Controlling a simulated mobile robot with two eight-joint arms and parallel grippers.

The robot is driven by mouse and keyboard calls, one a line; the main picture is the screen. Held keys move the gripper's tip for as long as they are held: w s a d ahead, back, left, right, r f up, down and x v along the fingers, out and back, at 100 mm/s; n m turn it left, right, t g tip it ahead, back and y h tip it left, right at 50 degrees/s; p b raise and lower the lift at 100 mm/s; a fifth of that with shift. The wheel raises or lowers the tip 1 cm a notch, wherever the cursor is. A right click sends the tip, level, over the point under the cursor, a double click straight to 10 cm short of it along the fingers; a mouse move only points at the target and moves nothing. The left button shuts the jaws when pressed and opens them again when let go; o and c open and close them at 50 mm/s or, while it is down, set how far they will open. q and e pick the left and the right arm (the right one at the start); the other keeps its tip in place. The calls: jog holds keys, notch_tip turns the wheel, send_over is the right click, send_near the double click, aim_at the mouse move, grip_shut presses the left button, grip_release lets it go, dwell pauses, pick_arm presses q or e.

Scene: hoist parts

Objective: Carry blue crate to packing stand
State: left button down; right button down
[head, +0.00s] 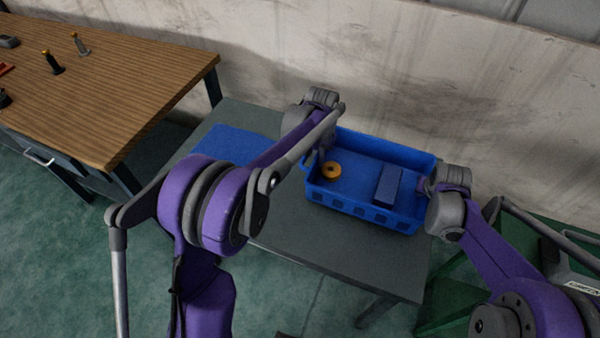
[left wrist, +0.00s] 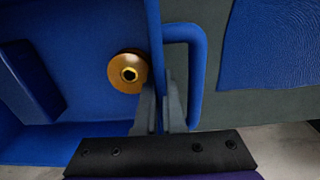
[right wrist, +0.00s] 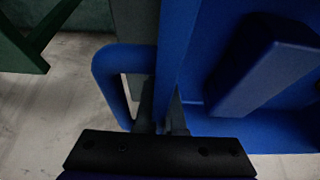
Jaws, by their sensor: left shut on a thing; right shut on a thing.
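The blue crate (head: 350,203) is at the right part of a grey table in the head view. It holds an orange ring-shaped part (head: 331,170) and a dark blue block (head: 388,186). My left gripper (head: 322,150) is shut on the crate's left end wall, beside a loop handle (left wrist: 197,75) in the left wrist view. My right gripper (head: 427,187) is shut on the right end wall, beside the other handle (right wrist: 112,85) in the right wrist view. The crate looks level; whether it touches the table cannot be told. The packing stand cannot be identified with certainty.
The grey table (head: 330,250) has a blue mat (head: 235,146) on its left part. A wooden-topped workbench (head: 110,90) with several small parts stands at the left. A green frame (head: 447,295) stands at the right. A stained wall (head: 400,70) runs close behind.

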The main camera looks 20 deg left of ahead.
pick_arm(q)
jog(key=c, duration=1)
grip_release()
pick_arm(e)
jog(key=c, duration=1)
grip_release()
pick_arm(q)
jog(key=shift+r, duration=0.15)
jog(key=r, duration=0.7)
jog(key=s+r, duration=0.1)
jog(key=r, duration=0.3)
jog(key=shift+r, duration=0.35)
pick_arm(e)
jog(key=shift+s+r, duration=0.15)
jog(key=shift+r, duration=0.05)
jog(key=v, duration=1.1)
jog(key=shift+s+r, duration=0.15)
jog(key=shift+r, duration=0.1)
jog(key=shift+s, duration=0.1)
